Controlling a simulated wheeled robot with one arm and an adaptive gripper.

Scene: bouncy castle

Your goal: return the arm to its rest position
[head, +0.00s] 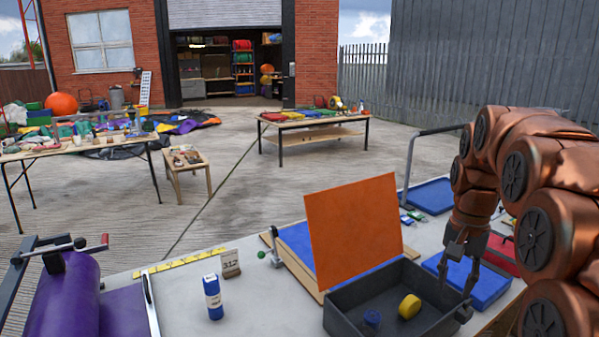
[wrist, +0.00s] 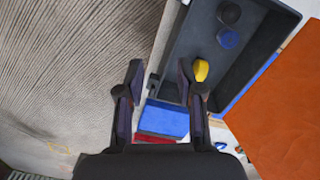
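My arm (head: 540,190) reaches in from the right in the head view and bends down at the wrist. My gripper (head: 456,280) points down at the right end of a dark grey tray (head: 345,318). In the wrist view, my gripper (wrist: 160,75) has its two fingers spread apart with nothing between them. Its right finger overlaps the tray's edge. The tray holds a yellow roll (head: 410,306) and a blue roll (head: 372,317). A black round piece (wrist: 229,13) also shows in it in the wrist view.
An upright orange panel (head: 353,230) stands behind the tray. Blue pads (head: 468,281) and a red case (head: 500,252) lie near my gripper. A blue can (head: 212,297) and a number card (head: 230,264) stand left on the table.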

